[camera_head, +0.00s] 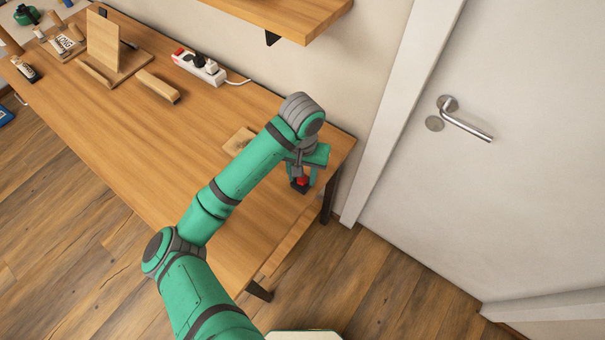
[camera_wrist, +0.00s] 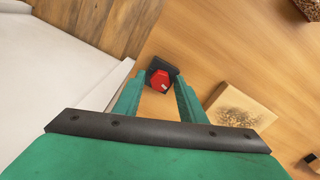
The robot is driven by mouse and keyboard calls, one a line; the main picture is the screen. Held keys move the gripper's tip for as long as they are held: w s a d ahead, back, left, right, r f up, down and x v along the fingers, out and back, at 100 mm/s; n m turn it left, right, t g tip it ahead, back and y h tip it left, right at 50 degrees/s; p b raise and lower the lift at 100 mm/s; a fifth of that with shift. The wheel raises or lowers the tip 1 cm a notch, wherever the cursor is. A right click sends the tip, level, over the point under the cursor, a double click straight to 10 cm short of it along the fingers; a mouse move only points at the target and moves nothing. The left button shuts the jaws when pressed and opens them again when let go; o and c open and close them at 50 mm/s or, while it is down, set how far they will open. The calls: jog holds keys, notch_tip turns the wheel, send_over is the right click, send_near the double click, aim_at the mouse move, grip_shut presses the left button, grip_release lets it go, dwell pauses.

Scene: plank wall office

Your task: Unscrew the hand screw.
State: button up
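The hand screw appears as a red knob (camera_wrist: 160,79) with a small pale mark, on a black base (camera_wrist: 157,66) at the table's right end. In the head view the red knob (camera_head: 302,181) shows below my gripper (camera_head: 303,172), partly hidden by it. In the wrist view my gripper (camera_wrist: 160,86) points down at the knob. Its two green fingers stand apart on either side of the knob, with gaps visible. I cannot tell how far down the knob the fingertips reach.
A small wooden board (camera_wrist: 240,106) with a dark speckled patch lies near the knob on the wooden table (camera_head: 150,140). A power strip (camera_head: 200,67), wooden blocks (camera_head: 158,86) and a wooden stand (camera_head: 103,42) lie farther left. A shelf (camera_head: 290,14) overhangs the back; a door (camera_head: 500,180) is at right.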

jog(key=m, duration=0.7)
jog(key=shift+w+a, duration=0.1)
jog(key=shift+m, duration=0.7)
jog(key=m, duration=0.3)
jog(key=shift+a+m, duration=0.1)
jog(key=shift+m, duration=0.3)
jog(key=m, duration=0.8)
jog(key=shift+w, duration=0.2)
jog(key=shift+m, duration=1)
jog(key=shift+s, duration=0.1)
